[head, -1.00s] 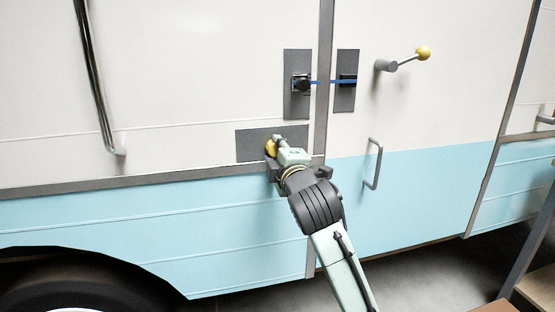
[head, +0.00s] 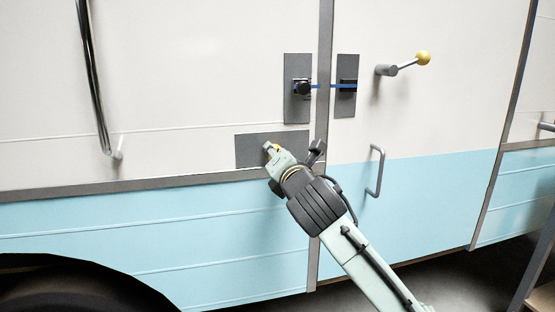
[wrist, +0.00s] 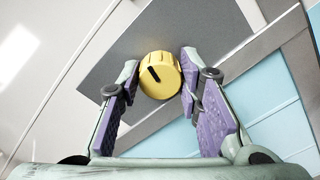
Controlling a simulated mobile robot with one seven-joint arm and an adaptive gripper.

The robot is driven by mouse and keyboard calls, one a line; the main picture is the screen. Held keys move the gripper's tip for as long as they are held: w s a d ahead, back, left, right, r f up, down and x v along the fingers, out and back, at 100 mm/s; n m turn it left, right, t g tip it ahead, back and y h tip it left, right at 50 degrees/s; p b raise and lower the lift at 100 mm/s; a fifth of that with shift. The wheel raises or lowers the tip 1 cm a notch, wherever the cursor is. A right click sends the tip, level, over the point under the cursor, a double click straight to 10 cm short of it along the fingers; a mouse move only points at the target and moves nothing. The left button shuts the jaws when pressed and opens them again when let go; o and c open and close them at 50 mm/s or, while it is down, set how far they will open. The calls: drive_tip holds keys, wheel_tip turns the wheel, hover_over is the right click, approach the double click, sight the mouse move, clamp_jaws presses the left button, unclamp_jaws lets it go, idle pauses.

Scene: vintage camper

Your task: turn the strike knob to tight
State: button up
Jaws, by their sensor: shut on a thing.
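The strike knob (wrist: 160,76) is round and yellow with a black pointer mark on its face. It sits on a dark grey plate (wrist: 105,62) low on the camper wall, which also shows in the head view (head: 248,151). In the wrist view my gripper (wrist: 159,70) has one purple-padded finger on each side of the knob and is shut on it. The pointer mark slants up and left in that view. In the head view my gripper (head: 274,154) covers most of the knob, and only a little yellow shows. I see no readable "tight" mark.
Above the plate, a latch (head: 301,88) and its strike (head: 347,86) are joined by a blue strip across the door seam. A lever with a yellow ball (head: 423,58) sticks out at upper right. A handle (head: 375,170) is right of my arm.

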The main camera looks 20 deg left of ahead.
drive_tip(key=shift+f+n, duration=0.1)
drive_tip(key=shift+n, duration=1.2)
drive_tip(key=o, duration=1.1)
drive_tip(key=shift+o, duration=0.2)
drive_tip(key=shift+s, duration=0.1)
drive_tip(key=v, duration=1.2)
